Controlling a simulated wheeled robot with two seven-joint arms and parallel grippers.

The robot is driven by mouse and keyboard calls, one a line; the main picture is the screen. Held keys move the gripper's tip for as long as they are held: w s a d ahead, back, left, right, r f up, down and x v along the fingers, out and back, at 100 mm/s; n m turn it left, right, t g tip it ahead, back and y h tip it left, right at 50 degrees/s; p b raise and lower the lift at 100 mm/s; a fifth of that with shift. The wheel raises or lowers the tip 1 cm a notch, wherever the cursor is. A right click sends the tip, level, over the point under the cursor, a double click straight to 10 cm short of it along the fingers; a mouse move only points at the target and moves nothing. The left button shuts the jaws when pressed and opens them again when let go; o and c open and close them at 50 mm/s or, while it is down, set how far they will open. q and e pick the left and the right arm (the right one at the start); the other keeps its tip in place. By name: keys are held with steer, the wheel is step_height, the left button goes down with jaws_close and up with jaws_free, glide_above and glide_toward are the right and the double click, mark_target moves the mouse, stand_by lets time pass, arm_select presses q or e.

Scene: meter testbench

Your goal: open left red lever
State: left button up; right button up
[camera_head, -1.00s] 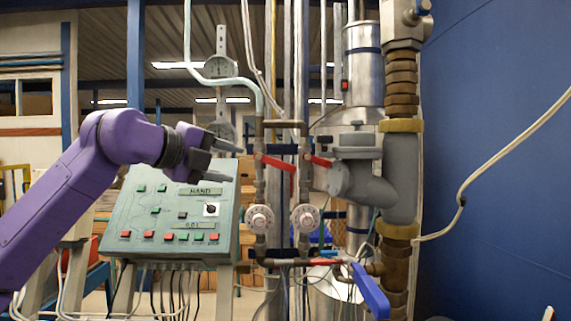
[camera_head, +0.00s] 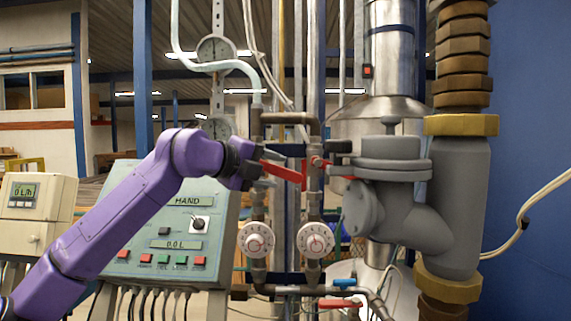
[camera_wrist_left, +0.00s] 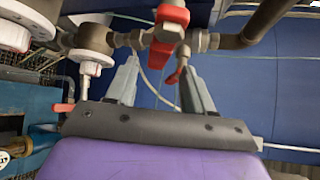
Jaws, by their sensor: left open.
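The left red lever (camera_head: 284,172) slants down to the right from its valve on the left pipe in the head view. A second red lever (camera_head: 318,162) sits on the right pipe, partly hidden. My left gripper (camera_head: 256,170) is at the left end of the left lever, its fingers partly hidden from the head. In the left wrist view my left gripper (camera_wrist_left: 160,65) is open, with its two fingers apart. A red lever (camera_wrist_left: 168,28) lies just beyond and between the fingertips; I cannot tell whether they touch it. My right gripper is not in view.
Two white dials (camera_head: 256,239) sit below the levers. A large grey valve body (camera_head: 392,165) stands close on the right. A blue wall (camera_head: 530,130) closes the right side.

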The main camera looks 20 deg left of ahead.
mark_target(282, 173)
arm_select(q)
steer(key=p+x, duration=0.1)
steer(key=x, duration=0.4)
steer(key=shift+w+a+f, duration=0.15)
steer(key=shift+w, duration=0.05)
steer(key=shift+s, duration=0.3)
steer(key=shift+w, duration=0.1)
jaws_close()
